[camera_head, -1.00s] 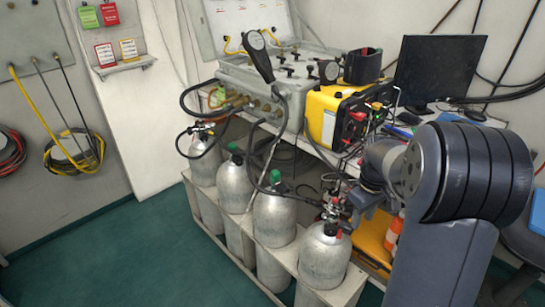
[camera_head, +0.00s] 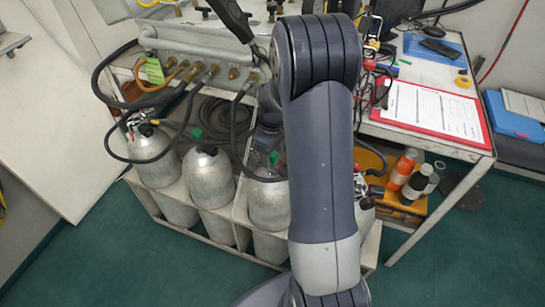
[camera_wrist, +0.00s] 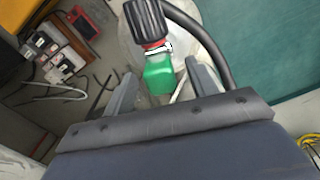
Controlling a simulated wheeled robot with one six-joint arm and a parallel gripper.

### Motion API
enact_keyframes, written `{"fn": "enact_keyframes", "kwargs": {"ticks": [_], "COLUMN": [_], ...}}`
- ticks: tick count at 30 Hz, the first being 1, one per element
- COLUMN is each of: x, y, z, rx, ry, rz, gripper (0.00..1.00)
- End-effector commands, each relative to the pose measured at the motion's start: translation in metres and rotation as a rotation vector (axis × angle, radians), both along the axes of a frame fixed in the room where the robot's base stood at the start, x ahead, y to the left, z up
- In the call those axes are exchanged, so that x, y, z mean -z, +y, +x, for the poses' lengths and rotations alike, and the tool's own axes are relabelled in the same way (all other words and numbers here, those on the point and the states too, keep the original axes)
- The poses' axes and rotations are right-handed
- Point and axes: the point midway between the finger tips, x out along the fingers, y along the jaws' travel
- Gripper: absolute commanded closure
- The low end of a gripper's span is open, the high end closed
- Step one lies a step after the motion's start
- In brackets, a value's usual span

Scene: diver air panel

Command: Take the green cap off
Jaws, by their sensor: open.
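In the wrist view a green cap (camera_wrist: 159,76) shows between the two fingers of my gripper (camera_wrist: 160,88), with gaps seen on both sides. My gripper is open. A black ribbed knob (camera_wrist: 147,22) with a red ring is right beside the cap, above a pale cylinder. In the head view a green cap (camera_head: 274,158) sits on the third cylinder (camera_head: 267,203), partly behind my arm. Another green cap (camera_head: 197,133) sits on the second cylinder (camera_head: 208,178). My fingers are hidden there. Depth of the fingers relative to the cap is hard to judge.
A black hose curves close to the right finger in the wrist view. The cylinders stand in a pale rack (camera_head: 236,222) below the hose-covered grey panel (camera_head: 185,43). A fourth cylinder is partly hidden by my arm. A red clipboard (camera_head: 433,110) lies on the bench; orange-and-black bottles (camera_head: 402,170) stand below.

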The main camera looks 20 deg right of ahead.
Motion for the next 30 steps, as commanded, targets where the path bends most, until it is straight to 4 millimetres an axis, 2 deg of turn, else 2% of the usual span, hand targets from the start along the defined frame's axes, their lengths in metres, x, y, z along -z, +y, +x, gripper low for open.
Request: {"fn": "enact_keyframes", "kwargs": {"ticks": [3, 9, 26, 30], "x": [0.0066, 0.0065, 0.0062, 0.0061], "y": [-0.0001, 0.0, 0.0001, 0.0], "z": [-0.0001, 0.0002, 0.0004, 0.0004], "rx": [0.0, 0.0, 0.0, 0.0], "ry": [0.0, -0.001, -0.001, -0.001], "rz": [0.0, 0.0, 0.0, 0.0], "gripper": [0.45, 0.45, 0.91, 0.93]}}
